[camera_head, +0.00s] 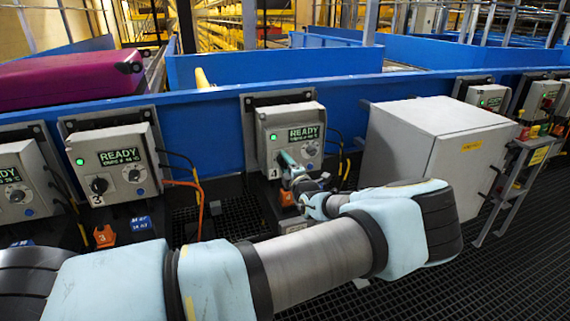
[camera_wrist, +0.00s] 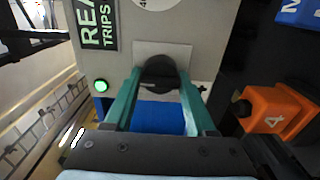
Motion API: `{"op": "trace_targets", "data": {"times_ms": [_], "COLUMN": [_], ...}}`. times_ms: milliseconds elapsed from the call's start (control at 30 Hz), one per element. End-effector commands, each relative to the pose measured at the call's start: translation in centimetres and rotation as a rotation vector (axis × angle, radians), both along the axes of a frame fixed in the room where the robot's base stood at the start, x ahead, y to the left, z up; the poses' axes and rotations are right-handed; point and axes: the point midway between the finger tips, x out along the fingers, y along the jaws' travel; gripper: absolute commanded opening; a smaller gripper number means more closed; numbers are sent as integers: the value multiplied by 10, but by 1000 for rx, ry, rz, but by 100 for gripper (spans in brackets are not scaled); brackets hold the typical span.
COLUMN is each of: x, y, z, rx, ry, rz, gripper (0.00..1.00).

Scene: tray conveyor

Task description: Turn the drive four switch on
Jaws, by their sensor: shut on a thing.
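The drive four box (camera_head: 268,117) is grey, with a "4" on its front and a lit green READY display (camera_head: 305,134). Its black rotary switch (camera_wrist: 160,70) shows in the wrist view on a pale plate. My gripper (camera_head: 291,168) is at the lower left of the box front. In the wrist view my gripper (camera_wrist: 159,77) has its two green fingers on either side of the black knob, shut on it. A green lamp (camera_wrist: 101,86) is lit beside it. In the head view my fingers hide the switch, and I cannot tell which position it points to.
The drive three box (camera_head: 118,165) stands to the left, also showing READY. A large grey cabinet (camera_head: 425,140) stands close on the right. An orange plug marked 4 (camera_wrist: 275,110) sits near my gripper. A magenta case (camera_head: 65,80) lies on the conveyor behind.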

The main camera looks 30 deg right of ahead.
Motion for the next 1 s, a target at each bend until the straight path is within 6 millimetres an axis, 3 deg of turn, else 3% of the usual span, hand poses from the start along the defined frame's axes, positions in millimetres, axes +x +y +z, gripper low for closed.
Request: {"op": "trace_targets", "data": {"times_ms": [433, 467, 700, 1000], "x": [0, 0, 0, -3], "y": [-1, -1, -1, 0], "z": [0, 0, 0, -1], "rx": [11, 11, 10, 9], "ry": [-1, -1, -1, -1], "rz": [-2, -2, -1, -1], "gripper": [0, 58, 85, 86]}}
